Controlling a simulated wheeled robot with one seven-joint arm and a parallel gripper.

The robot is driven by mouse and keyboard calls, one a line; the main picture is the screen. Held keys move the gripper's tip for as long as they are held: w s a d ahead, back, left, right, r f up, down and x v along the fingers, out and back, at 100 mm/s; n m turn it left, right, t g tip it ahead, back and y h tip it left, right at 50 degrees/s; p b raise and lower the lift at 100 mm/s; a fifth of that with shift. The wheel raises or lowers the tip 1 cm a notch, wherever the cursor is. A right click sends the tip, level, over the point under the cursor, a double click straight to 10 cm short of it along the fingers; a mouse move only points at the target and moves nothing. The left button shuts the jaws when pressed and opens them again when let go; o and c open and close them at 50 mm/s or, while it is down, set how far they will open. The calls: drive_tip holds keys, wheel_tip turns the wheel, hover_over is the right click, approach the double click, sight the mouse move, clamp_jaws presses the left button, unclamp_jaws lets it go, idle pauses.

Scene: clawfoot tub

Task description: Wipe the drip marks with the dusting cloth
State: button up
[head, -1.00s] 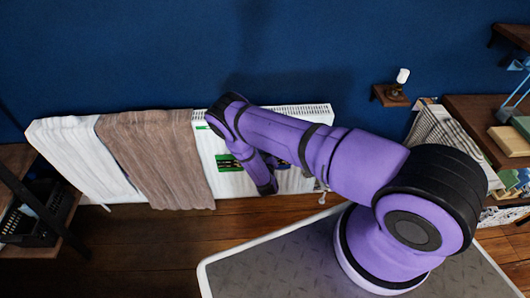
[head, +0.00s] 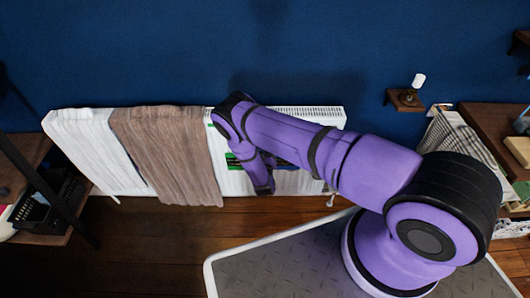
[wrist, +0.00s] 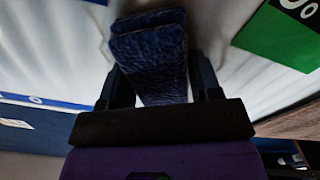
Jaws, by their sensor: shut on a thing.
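The dusting cloth (wrist: 150,48) is a dark blue, folded, textured pad in the wrist view. My gripper (wrist: 160,88) is shut on it, with one dark finger on each side. The cloth reaches out past the fingertips over a white surface; I cannot tell whether it touches it. In the head view my gripper (head: 264,186) hangs in front of the white radiator (head: 285,183), and the cloth is hidden behind my arm. Soft grey streaks show on the white surface in the wrist view, but I cannot tell drip marks from shading.
A green label (wrist: 280,38) with white print is on the white surface at the upper right. A white towel (head: 98,150) and a brown towel (head: 165,150) hang over the radiator's left part. A black basket (head: 45,208) is at lower left. Wooden floor lies in front.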

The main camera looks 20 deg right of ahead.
drive_tip(key=shift+w+a, duration=0.25)
drive_tip(key=shift+a, duration=0.5)
drive_tip(key=shift+w+a, duration=0.25)
drive_tip(key=shift+a, duration=0.5)
drive_tip(key=shift+w+a, duration=0.25)
drive_tip(key=shift+a, duration=0.5)
drive_tip(key=shift+a, duration=0.1)
drive_tip(key=a, duration=0.2)
drive_tip(key=w+a, duration=0.1)
drive_tip(key=a, duration=0.1)
drive_tip(key=shift+w+a, duration=0.1)
drive_tip(key=shift+w, duration=0.1)
drive_tip(key=shift+s+d, duration=0.25)
drive_tip(key=shift+d, duration=0.5)
drive_tip(key=shift+s+d, duration=0.25)
drive_tip(key=shift+d, duration=0.5)
drive_tip(key=shift+s+d, duration=0.25)
drive_tip(key=shift+d, duration=0.5)
drive_tip(key=shift+s+d, duration=0.25)
drive_tip(key=shift+d, duration=0.5)
drive_tip(key=shift+s+d, duration=0.2)
drive_tip(key=shift+d, duration=0.55)
drive_tip(key=shift+s+d, duration=0.25)
drive_tip(key=shift+d, duration=0.5)
